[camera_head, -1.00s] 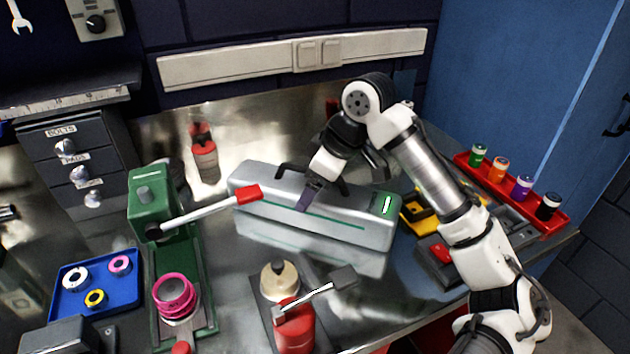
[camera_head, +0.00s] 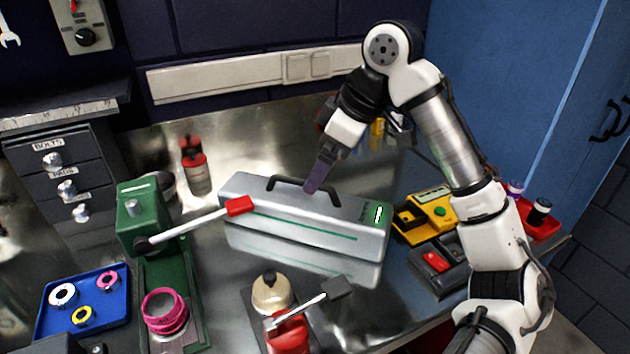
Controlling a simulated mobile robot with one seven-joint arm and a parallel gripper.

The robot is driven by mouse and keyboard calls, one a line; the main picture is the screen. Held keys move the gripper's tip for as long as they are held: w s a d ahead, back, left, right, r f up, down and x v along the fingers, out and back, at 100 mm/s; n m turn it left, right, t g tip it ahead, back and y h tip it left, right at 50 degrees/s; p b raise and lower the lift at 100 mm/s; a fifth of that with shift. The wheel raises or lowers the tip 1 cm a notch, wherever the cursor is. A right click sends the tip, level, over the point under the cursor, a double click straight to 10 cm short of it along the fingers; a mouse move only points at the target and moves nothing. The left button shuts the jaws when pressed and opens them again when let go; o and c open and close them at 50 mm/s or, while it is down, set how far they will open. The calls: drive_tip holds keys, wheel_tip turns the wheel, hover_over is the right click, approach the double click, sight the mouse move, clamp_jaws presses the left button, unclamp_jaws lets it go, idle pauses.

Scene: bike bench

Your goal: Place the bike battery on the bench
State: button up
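The bike battery (camera_head: 290,222) is a long silver box with a green stripe, a small lit green display at its right end and a dark carrying handle (camera_head: 290,183) on top. It rests flat on the metal bench (camera_head: 350,318), with its reflection just below it. My gripper (camera_head: 315,186) is above the battery at the right part of the handle, fingers pointing down. Its purple finger overlaps the handle in this view. I cannot tell whether it touches the handle, and the gap between the fingers is hidden.
A green press (camera_head: 138,222) stands left, its red-tipped lever reaching the battery's left front. A blue tray (camera_head: 105,322) of rings lies front left. A yellow meter (camera_head: 432,212) and red tray (camera_head: 548,220) are right.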

drive_tip(key=shift+v, duration=1.25)
drive_tip(key=shift+r, duration=0.1)
